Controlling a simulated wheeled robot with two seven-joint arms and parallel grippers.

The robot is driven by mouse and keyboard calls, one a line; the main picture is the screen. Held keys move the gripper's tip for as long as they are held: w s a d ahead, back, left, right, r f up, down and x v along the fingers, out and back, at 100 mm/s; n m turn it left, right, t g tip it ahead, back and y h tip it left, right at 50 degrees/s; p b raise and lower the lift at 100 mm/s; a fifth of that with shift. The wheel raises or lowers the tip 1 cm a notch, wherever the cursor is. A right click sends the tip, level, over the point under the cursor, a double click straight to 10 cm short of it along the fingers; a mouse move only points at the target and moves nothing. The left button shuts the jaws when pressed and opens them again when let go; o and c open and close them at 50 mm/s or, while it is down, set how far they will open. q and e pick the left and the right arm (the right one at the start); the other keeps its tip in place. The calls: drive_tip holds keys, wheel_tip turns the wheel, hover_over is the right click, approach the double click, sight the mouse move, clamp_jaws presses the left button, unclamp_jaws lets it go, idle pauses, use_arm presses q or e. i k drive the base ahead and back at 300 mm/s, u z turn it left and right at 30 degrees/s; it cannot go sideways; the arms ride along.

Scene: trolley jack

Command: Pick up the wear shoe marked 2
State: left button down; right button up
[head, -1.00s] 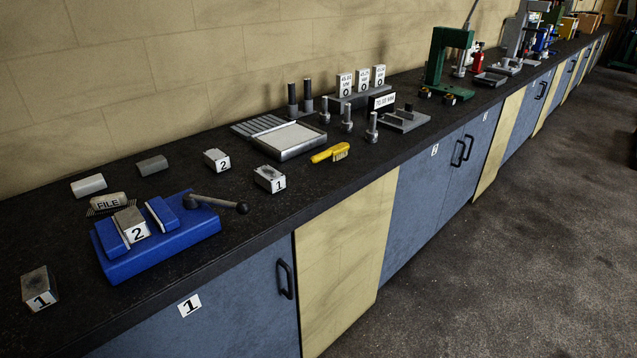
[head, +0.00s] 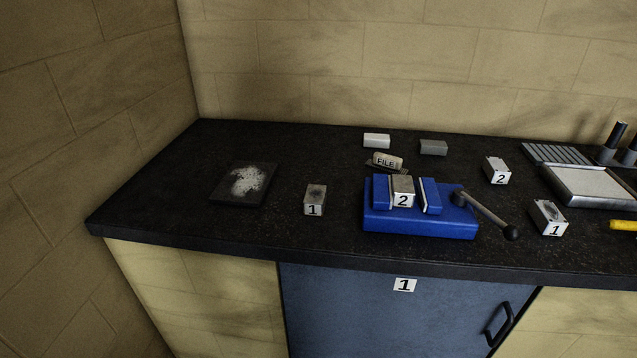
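One block marked 2 (head: 402,190) sits between the jaws of the blue vise (head: 420,224) on the black bench top. A second block marked 2 (head: 497,171) stands on the bench to the right of the vise, toward the back. Which of the two is the wear shoe cannot be told from looks alone. Two blocks marked 1 also stand on the bench: one left of the vise (head: 314,200) and one to its right (head: 548,218). Neither of my grippers shows in the head view.
A dark plate with white powder (head: 246,183) lies at the left. The vise handle (head: 487,214) sticks out right. A grey tray (head: 590,187) stands far right. Walls bound the left and back.

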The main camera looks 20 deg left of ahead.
sight(403, 194)
drive_tip(key=u, duration=3.95)
drive_tip(key=k, duration=1.3)
drive_tip(key=z, duration=1.75)
